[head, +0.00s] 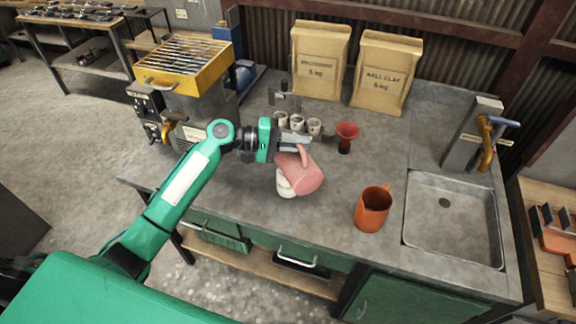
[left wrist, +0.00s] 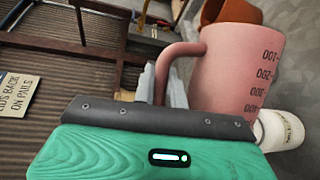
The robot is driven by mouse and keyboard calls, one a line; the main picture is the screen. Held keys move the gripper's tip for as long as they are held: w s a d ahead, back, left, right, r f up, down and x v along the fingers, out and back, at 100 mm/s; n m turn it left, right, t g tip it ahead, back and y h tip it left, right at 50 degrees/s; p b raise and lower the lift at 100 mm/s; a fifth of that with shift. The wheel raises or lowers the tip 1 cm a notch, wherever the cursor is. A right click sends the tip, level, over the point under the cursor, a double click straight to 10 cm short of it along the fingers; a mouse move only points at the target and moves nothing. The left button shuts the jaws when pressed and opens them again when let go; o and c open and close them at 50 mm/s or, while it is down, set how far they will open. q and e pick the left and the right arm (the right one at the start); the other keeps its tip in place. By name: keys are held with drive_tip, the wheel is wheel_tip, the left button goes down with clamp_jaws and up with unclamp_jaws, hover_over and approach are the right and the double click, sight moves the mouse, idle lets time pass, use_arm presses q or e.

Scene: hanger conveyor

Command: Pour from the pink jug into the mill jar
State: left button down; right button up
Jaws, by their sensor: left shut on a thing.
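The pink jug (head: 302,176) is held by its handle in my left gripper (head: 298,144). The jug is tilted, with its mouth end low and toward the front. A cream jar (head: 285,187), likely the mill jar, stands on the counter under and beside the jug, which hides part of it. In the left wrist view, the jug (left wrist: 232,65) shows its dark scale marks, and the cream jar (left wrist: 280,130) is close to its lower right. My left gripper (left wrist: 160,85) is shut on the handle. I cannot see any flow between jug and jar. My right gripper is out of view.
An orange jug (head: 373,208) stands to the right, before the sink (head: 452,215). A small red funnel-topped item (head: 347,137) and several small cups (head: 298,124) stand behind. Paper bags (head: 385,72) stand at the back. A yellow-topped machine (head: 183,75) is at left.

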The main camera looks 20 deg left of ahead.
sight(306, 156)
use_arm(q)
drive_tip(key=shift+w+a+r, duration=0.1)
idle(0.6)
drive_tip(key=shift+w+a+n, duration=0.25)
drive_tip(key=shift+w+n, duration=0.05)
drive_tip(key=shift+n, duration=0.1)
drive_tip(key=s+d+m+p, duration=0.1)
drive_tip(key=s+d+r+m+y+p, duration=0.1)
drive_tip(key=s+d+m, duration=0.1)
drive_tip(key=shift+s+r+y, duration=0.2)
drive_tip(key=shift+s+y, duration=0.05)
drive_tip(key=shift+y, duration=0.05)
drive_tip(key=shift+s+d+m+t, duration=0.3)
drive_tip(key=shift+s+d+m, duration=0.05)
drive_tip(key=shift+m, duration=0.05)
drive_tip(key=shift+w+f, duration=0.15)
drive_tip(key=shift+s+d+m+t+y+p, duration=0.4)
drive_tip(key=shift+s+d+m+y+p, duration=0.4)
drive_tip(key=shift+s+m+p, duration=0.25)
drive_tip(key=shift+s+d+f+m+y+p, duration=0.1)
drive_tip(key=shift+s+d+m+y+p, duration=0.25)
drive_tip(key=shift+m, duration=0.2)
